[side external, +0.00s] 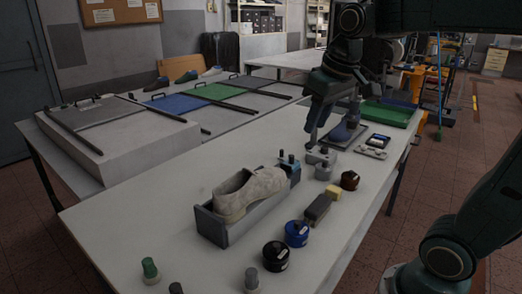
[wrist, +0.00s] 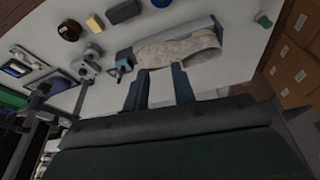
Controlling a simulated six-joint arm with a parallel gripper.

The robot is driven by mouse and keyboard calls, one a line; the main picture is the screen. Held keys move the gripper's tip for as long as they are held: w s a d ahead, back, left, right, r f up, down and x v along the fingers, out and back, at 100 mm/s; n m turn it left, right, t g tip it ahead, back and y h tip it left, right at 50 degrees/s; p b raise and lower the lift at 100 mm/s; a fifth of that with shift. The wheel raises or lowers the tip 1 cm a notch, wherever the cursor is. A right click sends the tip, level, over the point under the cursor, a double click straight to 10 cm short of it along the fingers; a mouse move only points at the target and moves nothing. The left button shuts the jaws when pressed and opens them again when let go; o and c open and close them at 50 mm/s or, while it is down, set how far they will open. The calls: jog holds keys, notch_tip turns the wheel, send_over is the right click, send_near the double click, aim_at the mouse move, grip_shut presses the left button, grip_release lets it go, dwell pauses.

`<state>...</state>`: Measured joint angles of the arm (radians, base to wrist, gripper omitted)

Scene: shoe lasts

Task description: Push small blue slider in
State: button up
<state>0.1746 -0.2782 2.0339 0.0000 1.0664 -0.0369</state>
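Several blue parts show, and I cannot tell for certain which is the small slider. A small blue piece with a dark knob (side external: 292,172) stands at the far end of the grey box that holds the shoe last; it also shows in the wrist view (wrist: 122,62). A small plate with a dark blue part (side external: 377,142) lies further back. A blue panel with a handle (side external: 177,103) lies on the left bench. My gripper (side external: 311,138) is above the table near the small grey fixture. In the wrist view my two fingers (wrist: 160,72) are apart, with only pale tabletop between them.
The pale shoe last (side external: 250,193) rests in the grey box (side external: 210,226). A grey fixture (side external: 321,156), a yellow block (side external: 333,192), a dark block (side external: 316,209) and round tins (side external: 297,233) stand nearby. Knobs (side external: 150,268) line the front.

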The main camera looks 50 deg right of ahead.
jog(key=w+d+f+m+g, duration=0.1)
jog(key=w+d+f+g, duration=0.1)
jog(key=w+d, duration=0.8)
jog(key=m+g, duration=0.2)
send_over(291, 155)
notch_tip(291, 155, down, 7)
jog(key=shift+d+r+y, duration=0.1)
jog(key=shift+r+y, duration=0.05)
jog(key=shift+y, duration=0.15)
jog(key=shift+f, duration=6.85)
grip_shut()
